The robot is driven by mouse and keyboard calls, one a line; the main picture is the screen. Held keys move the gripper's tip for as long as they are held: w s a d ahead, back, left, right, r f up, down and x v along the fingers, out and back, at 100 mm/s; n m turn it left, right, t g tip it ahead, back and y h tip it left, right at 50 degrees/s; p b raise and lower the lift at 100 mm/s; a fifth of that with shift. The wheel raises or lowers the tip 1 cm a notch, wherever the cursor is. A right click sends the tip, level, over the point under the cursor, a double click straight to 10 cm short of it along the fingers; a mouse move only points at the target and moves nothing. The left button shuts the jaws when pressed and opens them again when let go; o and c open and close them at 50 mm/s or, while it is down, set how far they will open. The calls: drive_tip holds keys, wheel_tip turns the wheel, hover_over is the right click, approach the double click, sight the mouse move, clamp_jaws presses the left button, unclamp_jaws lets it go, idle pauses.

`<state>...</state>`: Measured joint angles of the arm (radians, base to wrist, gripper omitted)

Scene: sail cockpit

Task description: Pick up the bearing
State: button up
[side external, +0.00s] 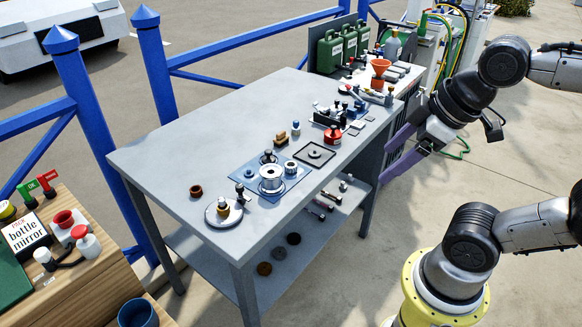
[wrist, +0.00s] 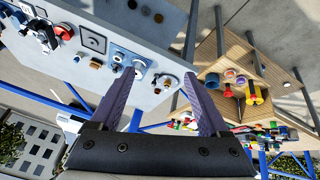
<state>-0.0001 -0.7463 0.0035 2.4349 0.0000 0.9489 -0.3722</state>
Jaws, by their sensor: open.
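No part is plainly marked as the bearing. Candidates are a silver ring-shaped cylinder (side external: 271,179) on a blue mat (side external: 247,181) and a small brown ring (side external: 196,191) on the grey table left of it; I cannot tell which is the bearing. The silver cylinder also shows in the wrist view (wrist: 140,66), near my left fingertip in the picture. My gripper (side external: 386,164) has long purple fingers. It is off the table's right edge, apart from these parts. In the wrist view my gripper (wrist: 160,70) is open with nothing held between its fingers.
A round plate (side external: 223,211) with a fitting is at the table's near end. A black square tray (side external: 315,152), a red part (side external: 333,134) and an orange funnel (side external: 380,68) stand farther back. Dark rings (side external: 264,268) lie on the lower shelf. The table's left side is clear.

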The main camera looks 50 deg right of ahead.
drive_tip(key=w+r+n, duration=0.4)
drive_tip(key=n, duration=0.1)
drive_tip(key=n+g, duration=0.6)
drive_tip(key=n, duration=0.3)
hover_over(291, 166)
drive_tip(key=f, duration=1.9)
drive_tip(key=shift+s+a+f, duration=0.15)
drive_tip(key=shift+a+f, duration=0.2)
drive_tip(key=shift+s+a+f, duration=0.1)
drive_tip(key=shift+f, duration=1.45)
drive_tip(key=shift+s+a+f, duration=0.1)
drive_tip(key=shift+f, duration=1.4)
clamp_jaws()
